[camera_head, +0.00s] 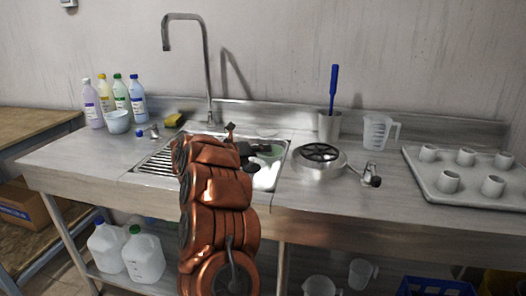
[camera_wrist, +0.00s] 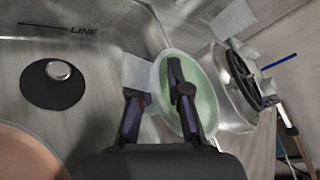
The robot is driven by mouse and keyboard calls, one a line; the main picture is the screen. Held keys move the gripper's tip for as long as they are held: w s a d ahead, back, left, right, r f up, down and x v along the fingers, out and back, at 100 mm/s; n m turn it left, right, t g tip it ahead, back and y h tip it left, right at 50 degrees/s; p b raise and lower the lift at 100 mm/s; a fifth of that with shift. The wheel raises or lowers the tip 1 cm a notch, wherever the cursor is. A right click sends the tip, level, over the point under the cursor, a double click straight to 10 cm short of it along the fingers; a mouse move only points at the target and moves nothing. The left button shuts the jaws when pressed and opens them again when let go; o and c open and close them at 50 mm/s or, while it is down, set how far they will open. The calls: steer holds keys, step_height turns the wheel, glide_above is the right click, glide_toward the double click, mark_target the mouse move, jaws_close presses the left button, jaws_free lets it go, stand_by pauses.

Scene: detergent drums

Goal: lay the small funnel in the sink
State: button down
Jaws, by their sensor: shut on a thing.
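The small funnel is a pale green, translucent piece with a wide round rim (camera_wrist: 204,76). In the wrist view it lies between and behind the dark fingers of my gripper (camera_wrist: 160,98), which is shut on it. In the head view only a bit of the green funnel (camera_head: 273,151) shows beside my dark gripper (camera_head: 252,156), at the right part of the sink; my copper arm hides much there. The steel sink (camera_head: 268,178) is set in the counter. Its basin shows in the wrist view with a dark round drain (camera_wrist: 45,92). The funnel's height above the basin is unclear.
A round steel piece with a black wheel-like top (camera_head: 319,153) stands right of the sink. A beaker with a blue-handled tool (camera_head: 329,126), a clear jug (camera_head: 376,132) and a tray of white cups (camera_head: 450,205) are farther right. The tall faucet (camera_head: 208,75) rises behind; bottles (camera_head: 137,100) stand left.

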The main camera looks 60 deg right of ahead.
steer(key=shift+f+b, duration=0.6)
steer(key=shift+b, duration=0.05)
steer(key=c, duration=1.1)
jaws_free()
steer(key=shift+r, duration=0.1)
steer(key=shift+r, duration=0.1)
steer(key=shift+r+p, duration=0.5)
steer(key=shift+p, duration=0.3)
steer(key=shift+w+a, duration=0.2)
steer(key=shift+a, duration=0.1)
steer(key=v, duration=1.1)
steer(key=shift+a, duration=0.2)
steer(key=shift+s+d, duration=0.1)
